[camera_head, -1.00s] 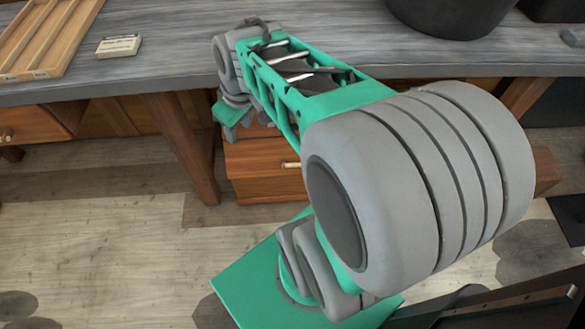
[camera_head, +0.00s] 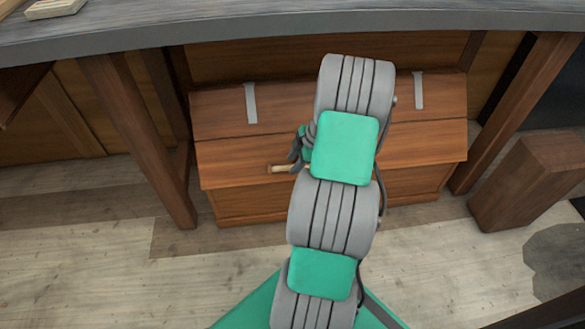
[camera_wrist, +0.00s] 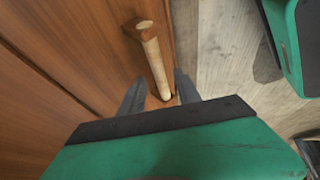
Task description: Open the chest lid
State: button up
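The brown wooden chest (camera_head: 235,195) stands on the floor under the workbench, with its lid (camera_head: 215,112) down and two grey metal straps on top. A pale wooden bar handle (camera_head: 281,168) sits at the chest's front; it also shows in the wrist view (camera_wrist: 152,55). My gripper (camera_head: 300,150) is at the handle, partly hidden behind my arm in the head view. In the wrist view my gripper (camera_wrist: 160,84) has its dark fingers apart, one on each side of the handle's near end. I cannot tell whether either finger touches it.
The grey workbench top (camera_head: 250,27) overhangs the chest. Wooden bench legs (camera_head: 140,140) flank it on both sides. A brown wooden block (camera_head: 530,180) stands at the right. Pale plank floor (camera_head: 120,245) is clear at the front left.

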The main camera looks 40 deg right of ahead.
jog(key=shift+w+a+f, duration=0.1)
jog(key=shift+w+f, duration=0.15)
jog(key=shift+f, duration=0.35)
jog(key=shift+c, duration=0.6)
grip_shut()
dwell(0.4)
